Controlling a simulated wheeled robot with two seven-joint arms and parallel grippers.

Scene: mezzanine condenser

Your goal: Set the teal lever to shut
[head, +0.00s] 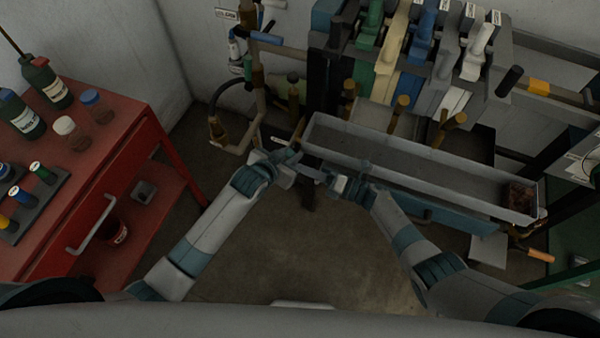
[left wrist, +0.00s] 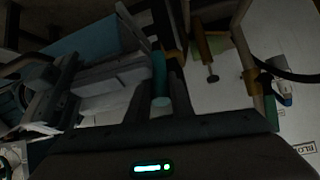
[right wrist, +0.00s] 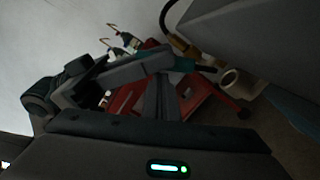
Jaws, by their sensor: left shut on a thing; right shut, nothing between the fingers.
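The teal lever (left wrist: 160,82) shows in the left wrist view as a round teal handle between the fingers of my left gripper. In the head view my left gripper (head: 292,164) is at the left end of a long grey trough, shut on the teal lever (head: 292,154), which is mostly covered. The lever's teal grip (right wrist: 184,65) also shows in the right wrist view, with a dark end. Its pivot and any shut mark are not clear. My right gripper (head: 327,179) is shut and empty, just right of the left one and close to it.
The grey trough (head: 400,160) runs along the front of the condenser stand. Brass pipework (head: 258,95) stands behind my left gripper. A red cart (head: 120,150) with bottles is at the left. The floor (head: 290,250) between my arms is clear.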

